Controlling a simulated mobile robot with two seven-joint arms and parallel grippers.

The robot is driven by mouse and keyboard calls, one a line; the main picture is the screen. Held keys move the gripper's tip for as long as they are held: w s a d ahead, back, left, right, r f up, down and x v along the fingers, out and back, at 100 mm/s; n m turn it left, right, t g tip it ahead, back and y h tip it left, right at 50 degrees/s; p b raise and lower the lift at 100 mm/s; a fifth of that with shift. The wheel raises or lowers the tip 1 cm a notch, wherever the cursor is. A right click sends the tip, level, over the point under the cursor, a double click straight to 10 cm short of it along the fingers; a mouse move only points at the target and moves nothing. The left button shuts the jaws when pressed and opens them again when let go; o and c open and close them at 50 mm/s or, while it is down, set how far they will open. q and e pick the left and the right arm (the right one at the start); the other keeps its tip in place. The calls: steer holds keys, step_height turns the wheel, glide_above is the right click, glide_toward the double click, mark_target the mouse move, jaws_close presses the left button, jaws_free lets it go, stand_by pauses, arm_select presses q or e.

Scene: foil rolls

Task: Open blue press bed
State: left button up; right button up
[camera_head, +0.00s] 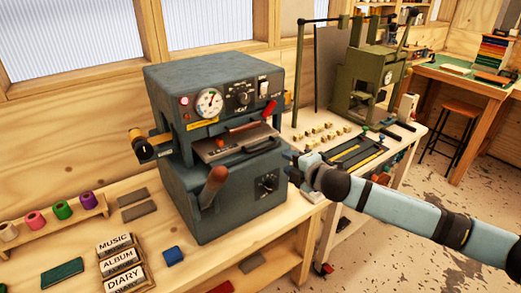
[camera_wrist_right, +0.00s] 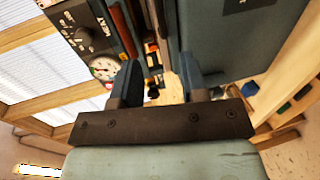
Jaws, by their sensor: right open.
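The blue press (camera_head: 215,205) stands on the wooden bench, with a gauge (camera_head: 209,102), a heat dial and a red-tipped lever on its upper front. Its bed (camera_head: 225,146) is a metal plate in the gap between the upper and lower housing, with a dark handle (camera_head: 262,145) at its front right. My right gripper (camera_head: 296,163) is at the press's right side, near the bed handle and apart from it as far as I can see. In the right wrist view the gripper (camera_wrist_right: 157,76) is open and empty, its fingers towards the gap. My left gripper is out of view.
A wooden-knobbed lever (camera_head: 213,182) sticks out at the press's front. Title blocks (camera_head: 120,263), a blue block (camera_head: 173,256) and foil rolls (camera_head: 62,210) lie to the left. A green press (camera_head: 368,80) and small brass pieces stand on the bench to the right.

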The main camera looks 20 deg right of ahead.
mark_target(262, 149)
steer(key=x, duration=1.2)
steer(key=shift+w+a+p, duration=0.1)
steer(key=shift+w+p, duration=0.2)
steer(key=shift+c, duration=0.4)
jaws_close()
